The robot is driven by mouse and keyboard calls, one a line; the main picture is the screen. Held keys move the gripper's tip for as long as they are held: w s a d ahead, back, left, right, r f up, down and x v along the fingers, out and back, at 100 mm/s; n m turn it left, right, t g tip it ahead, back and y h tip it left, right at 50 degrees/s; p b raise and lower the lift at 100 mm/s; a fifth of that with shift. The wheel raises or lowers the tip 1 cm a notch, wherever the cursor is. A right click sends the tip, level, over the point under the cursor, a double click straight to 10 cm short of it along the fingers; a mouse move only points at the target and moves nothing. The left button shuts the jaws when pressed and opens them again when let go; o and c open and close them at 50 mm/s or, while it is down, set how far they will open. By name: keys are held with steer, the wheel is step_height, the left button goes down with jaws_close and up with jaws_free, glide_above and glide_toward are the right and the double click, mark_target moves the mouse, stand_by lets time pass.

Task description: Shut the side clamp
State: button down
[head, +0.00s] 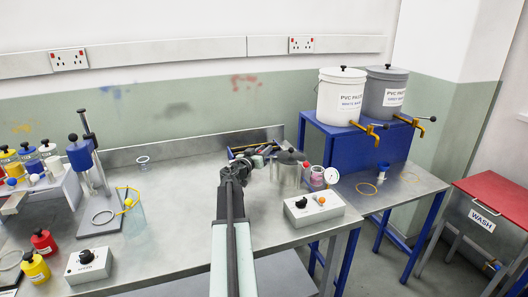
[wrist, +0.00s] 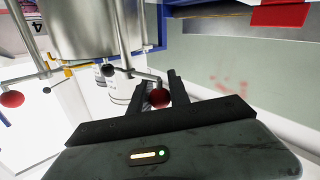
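In the wrist view a steel vessel (wrist: 95,30) carries thin metal levers with red ball ends. One lever (wrist: 143,76) reaches right from the vessel, and its red ball (wrist: 158,97) lies at my gripper (wrist: 159,82). The two dark fingers stand apart, one on each side of the ball; the ball partly covers the left finger. I cannot tell whether either finger touches it. Another red ball (wrist: 12,99) is at the left edge. In the head view my gripper (head: 266,151) is beside the vessel (head: 286,172) on the bench; the clamp is too small to make out.
A white control box (head: 314,208), a dial gauge (head: 331,176) and a pink cup (head: 316,178) stand just right of the vessel. A stand (head: 88,165) and small pots are at the left.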

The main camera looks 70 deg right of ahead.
steer(key=n+t, duration=0.1)
steer(key=t, duration=0.1)
steer(key=a+n+t, duration=0.1)
steer(key=n+t, duration=0.1)
steer(key=t, duration=0.1)
steer(key=c, duration=1.2)
jaws_free()
steer(key=shift+c, duration=0.2)
steer(key=shift+a, duration=0.15)
steer(key=a, duration=0.7)
steer(key=shift+s+a, duration=0.3)
steer(key=shift+s, duration=0.1)
steer(key=shift+r, duration=0.1)
